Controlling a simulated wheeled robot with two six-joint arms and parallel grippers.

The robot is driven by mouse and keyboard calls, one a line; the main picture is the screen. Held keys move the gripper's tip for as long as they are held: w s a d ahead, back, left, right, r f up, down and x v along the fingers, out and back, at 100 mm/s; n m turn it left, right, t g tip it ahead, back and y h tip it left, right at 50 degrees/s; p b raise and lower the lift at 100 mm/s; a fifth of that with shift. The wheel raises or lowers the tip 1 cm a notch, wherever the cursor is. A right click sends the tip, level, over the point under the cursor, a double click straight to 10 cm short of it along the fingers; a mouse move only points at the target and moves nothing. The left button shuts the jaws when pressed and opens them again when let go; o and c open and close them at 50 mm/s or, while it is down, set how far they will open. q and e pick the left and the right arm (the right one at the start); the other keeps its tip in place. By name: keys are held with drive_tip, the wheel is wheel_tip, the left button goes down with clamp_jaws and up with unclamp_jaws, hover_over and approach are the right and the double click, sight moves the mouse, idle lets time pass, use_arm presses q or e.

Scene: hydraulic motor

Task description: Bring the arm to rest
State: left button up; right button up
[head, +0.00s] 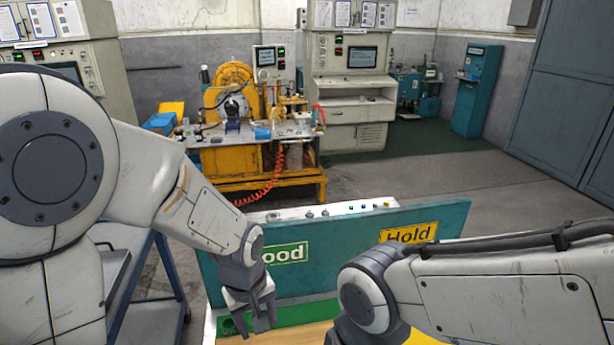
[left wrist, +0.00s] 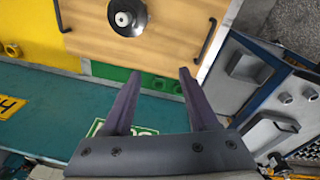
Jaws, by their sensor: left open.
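My left gripper (head: 256,322) is in the lower middle of the head view, pointing down in front of the teal panel (head: 340,255) with the green "Good" sign (head: 288,254) and yellow "Hold" sign (head: 408,234). The left wrist view shows its two dark fingers (left wrist: 162,78) apart with nothing between them. Beyond the fingertips is a wooden board (left wrist: 172,40) bearing a round dark part with a pale hub (left wrist: 124,19). My right arm comes in from the right in the head view; its gripper is out of frame.
A green strip (left wrist: 155,82) and yellow surface (left wrist: 35,28) border the board. A blue-framed cart (head: 160,290) stands left of the panel. An orange test bench (head: 255,160) and control cabinets (head: 350,70) stand farther back. Grey floor on the right is clear.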

use_arm(q)
drive_tip(key=s+a+r+m+t, duration=0.1)
drive_tip(key=s+a+m, duration=0.1)
drive_tip(key=a+m, duration=0.55)
drive_tip(key=s+d+r+m+g, duration=0.1)
drive_tip(key=s+d+r+m, duration=0.1)
drive_tip(key=s+d, duration=0.4)
drive_tip(key=s+d+r+m+g, duration=0.1)
drive_tip(key=s+d+r+m, duration=0.2)
drive_tip(key=s+d, duration=0.3)
drive_tip(key=shift+s+d+r+m+h+b, duration=0.15)
drive_tip(key=shift+s+m+h+b, duration=0.2)
drive_tip(key=shift+s, duration=0.55)
